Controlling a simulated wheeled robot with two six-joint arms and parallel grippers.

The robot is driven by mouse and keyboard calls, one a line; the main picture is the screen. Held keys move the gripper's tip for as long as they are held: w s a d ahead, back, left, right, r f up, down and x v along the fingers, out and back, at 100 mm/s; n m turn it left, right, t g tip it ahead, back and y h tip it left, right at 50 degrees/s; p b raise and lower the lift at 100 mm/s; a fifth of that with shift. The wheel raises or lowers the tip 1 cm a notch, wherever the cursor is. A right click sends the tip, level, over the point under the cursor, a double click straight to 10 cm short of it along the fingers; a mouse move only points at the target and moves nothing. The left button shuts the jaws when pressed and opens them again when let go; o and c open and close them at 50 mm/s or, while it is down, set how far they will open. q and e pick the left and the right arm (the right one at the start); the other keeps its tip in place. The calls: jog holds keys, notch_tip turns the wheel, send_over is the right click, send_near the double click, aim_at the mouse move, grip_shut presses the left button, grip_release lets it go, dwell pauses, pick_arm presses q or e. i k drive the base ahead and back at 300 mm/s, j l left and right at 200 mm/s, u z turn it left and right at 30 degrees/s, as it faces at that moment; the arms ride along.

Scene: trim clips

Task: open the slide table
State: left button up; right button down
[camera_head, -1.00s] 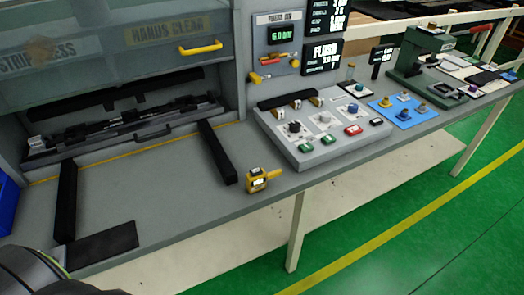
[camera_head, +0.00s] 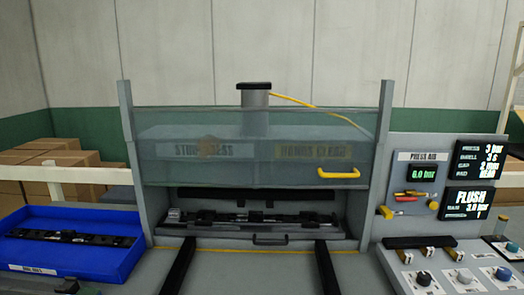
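The slide table (camera_head: 195,241) is a grey tray low inside the press, with a black handle (camera_head: 270,240) on its front edge. A long dark trim part (camera_head: 262,217) lies along it. The slide table sits back between the press side walls, behind a yellow line on the bench. A see-through guard (camera_head: 160,172) with a yellow handle (camera_head: 338,173) hangs above it, its lower edge over the dark opening. Neither of my grippers can be made out in the head view.
Two black rails (camera_head: 328,268) run forward from the press with bare bench between them. A blue bin (camera_head: 132,258) holding a dark strip stands at left. A panel with screens (camera_head: 476,197) and a clip station (camera_head: 440,262) are at right. Cardboard boxes (camera_head: 60,160) are behind.

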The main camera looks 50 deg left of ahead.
aim_at(204, 228)
jog(key=u, duration=1.7)
